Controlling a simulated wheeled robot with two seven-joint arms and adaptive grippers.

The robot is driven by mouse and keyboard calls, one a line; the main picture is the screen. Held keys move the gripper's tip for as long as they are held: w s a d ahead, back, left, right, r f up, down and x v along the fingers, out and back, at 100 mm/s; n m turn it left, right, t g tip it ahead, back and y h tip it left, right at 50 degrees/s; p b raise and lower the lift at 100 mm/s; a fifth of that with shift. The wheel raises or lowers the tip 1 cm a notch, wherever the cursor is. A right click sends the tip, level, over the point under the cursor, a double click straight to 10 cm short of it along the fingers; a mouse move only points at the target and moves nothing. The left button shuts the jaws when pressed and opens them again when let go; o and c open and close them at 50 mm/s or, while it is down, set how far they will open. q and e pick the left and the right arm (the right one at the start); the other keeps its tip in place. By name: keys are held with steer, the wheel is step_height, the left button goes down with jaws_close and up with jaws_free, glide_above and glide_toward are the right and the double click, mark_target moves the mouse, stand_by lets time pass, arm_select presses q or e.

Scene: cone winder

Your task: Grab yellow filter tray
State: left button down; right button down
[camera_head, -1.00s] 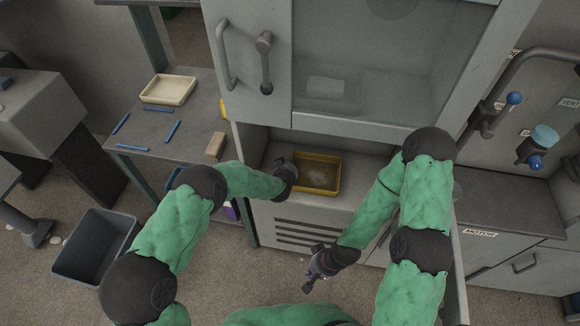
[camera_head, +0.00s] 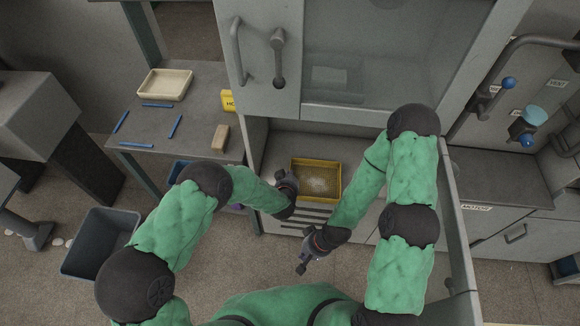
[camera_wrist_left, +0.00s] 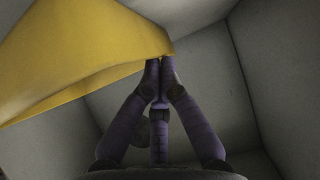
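The yellow filter tray (camera_head: 317,178) is a shallow rectangular tray with a mesh-like floor and a pale patch in its middle. It is in front of the low opening in the grey machine, over the front edge. My left gripper (camera_head: 290,184) is at the tray's left side. In the left wrist view my left gripper (camera_wrist_left: 165,61) has its fingers together on the end of the yellow tray wall (camera_wrist_left: 90,45). The grip is partly hidden by the fingers. My right gripper (camera_head: 304,265) hangs low in front of the machine, apart from the tray; its fingers are too small to read.
A side table to the left carries a cream tray (camera_head: 165,84), blue sticks (camera_head: 175,126) and a tan block (camera_head: 220,138). A grey bin (camera_head: 100,243) stands on the floor at left. The machine's upper door with handles (camera_head: 279,58) is above the opening.

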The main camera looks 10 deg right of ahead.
arm_select(q)
steer(key=shift+s+f, duration=0.25)
